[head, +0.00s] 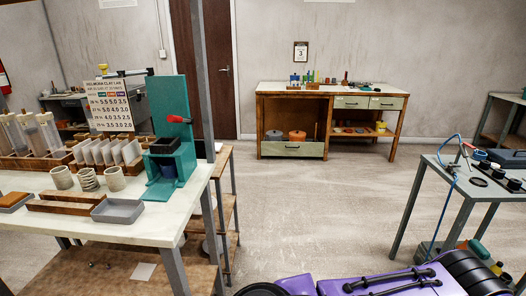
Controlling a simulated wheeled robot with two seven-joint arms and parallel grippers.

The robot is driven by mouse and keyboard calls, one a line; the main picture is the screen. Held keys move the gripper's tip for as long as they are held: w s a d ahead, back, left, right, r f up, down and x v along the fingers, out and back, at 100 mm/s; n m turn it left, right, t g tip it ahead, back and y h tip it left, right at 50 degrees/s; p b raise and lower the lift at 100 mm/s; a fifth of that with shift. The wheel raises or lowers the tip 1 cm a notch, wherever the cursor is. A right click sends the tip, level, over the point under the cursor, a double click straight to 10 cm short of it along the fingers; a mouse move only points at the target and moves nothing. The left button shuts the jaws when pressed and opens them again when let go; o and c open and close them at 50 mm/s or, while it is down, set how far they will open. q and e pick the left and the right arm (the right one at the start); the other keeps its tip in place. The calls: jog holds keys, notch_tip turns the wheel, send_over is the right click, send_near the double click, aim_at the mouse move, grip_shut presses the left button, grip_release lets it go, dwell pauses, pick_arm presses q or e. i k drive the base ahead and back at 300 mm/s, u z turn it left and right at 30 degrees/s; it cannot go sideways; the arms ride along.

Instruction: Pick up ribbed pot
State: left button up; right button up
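Three small grey-beige pots stand upright in a row on the white-topped table (160,225) at the left. The middle one (88,179) shows dark horizontal bands and looks like the ribbed pot. A pot (62,177) stands to its left and another pot (114,178) to its right. They are too small to compare their surfaces closely. Neither of my grippers is in view.
A wooden tray (65,206) and grey tray (118,211) lie in front of the pots. A green press (172,130) with a red handle stands right of them. A metal post rises by the table. A grey table (445,178) stands right; the floor (320,210) between is open.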

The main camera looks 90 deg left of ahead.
aim_at(61, 176)
jog(key=u, duration=1.9)
